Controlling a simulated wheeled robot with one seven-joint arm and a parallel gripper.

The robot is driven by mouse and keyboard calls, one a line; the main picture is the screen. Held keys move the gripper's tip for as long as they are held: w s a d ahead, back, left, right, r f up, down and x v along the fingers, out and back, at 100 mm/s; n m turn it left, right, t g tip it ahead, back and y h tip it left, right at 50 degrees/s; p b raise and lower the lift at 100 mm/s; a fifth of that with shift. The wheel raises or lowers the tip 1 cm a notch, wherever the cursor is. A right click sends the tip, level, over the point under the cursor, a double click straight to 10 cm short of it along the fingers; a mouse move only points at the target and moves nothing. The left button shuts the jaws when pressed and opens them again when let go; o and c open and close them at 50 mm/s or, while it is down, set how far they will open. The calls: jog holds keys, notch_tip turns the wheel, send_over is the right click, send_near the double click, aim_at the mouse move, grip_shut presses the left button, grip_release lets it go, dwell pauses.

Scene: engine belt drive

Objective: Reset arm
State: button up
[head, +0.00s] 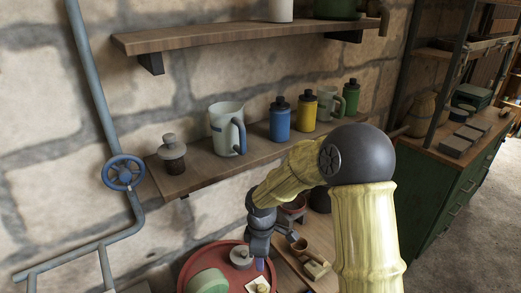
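My arm, yellow with a dark grey ball joint, reaches in from the lower right in the head view. My gripper is above the right edge of a round red tray (190,276). On the tray are a green round piece (209,282) and a grey knobbed piece (241,257). My arm hides part of the surface behind it.
The lower shelf (205,172) holds a grey-lidded jar (173,154), a pale mug (226,129), a blue bottle (280,119), a yellow bottle (306,111) and more. A blue valve wheel (123,173) sits on a wall pipe at left. A green cabinet (455,190) stands at right beside open floor.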

jog(key=s+d+r+m+t, duration=0.1)
jog(key=s+d+r+m, duration=0.4)
jog(key=m, duration=0.3)
jog(key=s+d+r+m+t+p, duration=0.1)
jog(key=s+d+r+m, duration=0.3)
jog(key=s+d+m, duration=0.3)
jog(key=shift+s+d+r+m+t+p, duration=0.15)
jog(key=shift+d+r+m+t+p, duration=0.3)
jog(key=shift+d, duration=0.3)
jog(key=shift+f, duration=0.1)
jog(key=shift+d, duration=0.1)
